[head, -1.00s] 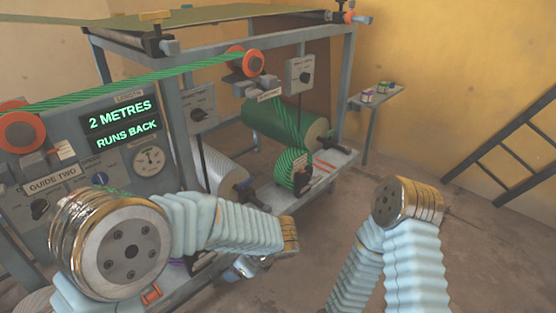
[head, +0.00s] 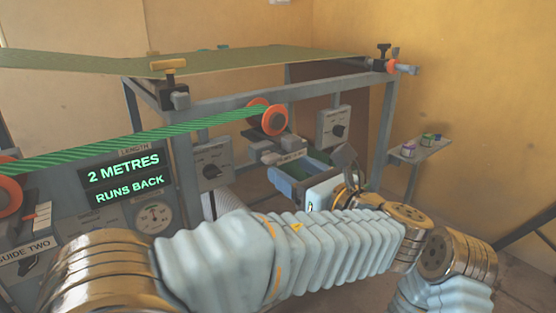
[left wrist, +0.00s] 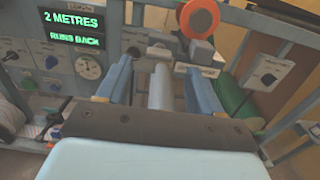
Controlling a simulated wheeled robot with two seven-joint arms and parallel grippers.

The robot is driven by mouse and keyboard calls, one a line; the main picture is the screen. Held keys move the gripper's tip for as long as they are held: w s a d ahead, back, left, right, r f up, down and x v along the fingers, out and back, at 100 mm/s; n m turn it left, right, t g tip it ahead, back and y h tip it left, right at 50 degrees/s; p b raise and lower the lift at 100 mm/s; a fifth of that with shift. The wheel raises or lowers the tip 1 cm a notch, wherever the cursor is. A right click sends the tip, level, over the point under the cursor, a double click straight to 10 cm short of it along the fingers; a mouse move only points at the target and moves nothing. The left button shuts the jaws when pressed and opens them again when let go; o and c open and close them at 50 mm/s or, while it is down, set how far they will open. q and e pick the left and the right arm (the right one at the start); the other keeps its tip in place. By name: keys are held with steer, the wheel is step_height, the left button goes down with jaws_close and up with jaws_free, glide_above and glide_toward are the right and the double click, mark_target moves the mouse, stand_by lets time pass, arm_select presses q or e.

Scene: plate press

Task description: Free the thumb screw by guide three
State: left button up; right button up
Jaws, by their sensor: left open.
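The orange guide roller (head: 273,120) at the right end of the green ribbon (head: 150,142) also shows at the top of the left wrist view (left wrist: 200,18). A grey bracket and a label plate sit below it; the label's words are partly hidden and cannot be read. My right gripper is out of view.
A display (head: 124,176) reads "2 METRES RUNS BACK", above a round gauge (head: 154,217). Grey switch boxes (head: 333,127) stand on both sides of the roller. The machine's upright post (head: 388,130) and a small shelf (head: 420,150) with jars are at right.

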mark_target(275, 160)
arm_select(q)
steer(key=x, duration=0.5)
steer(key=shift+w+a, duration=0.25)
steer(key=c, duration=1.1)
steer(key=shift+o, duration=0.2)
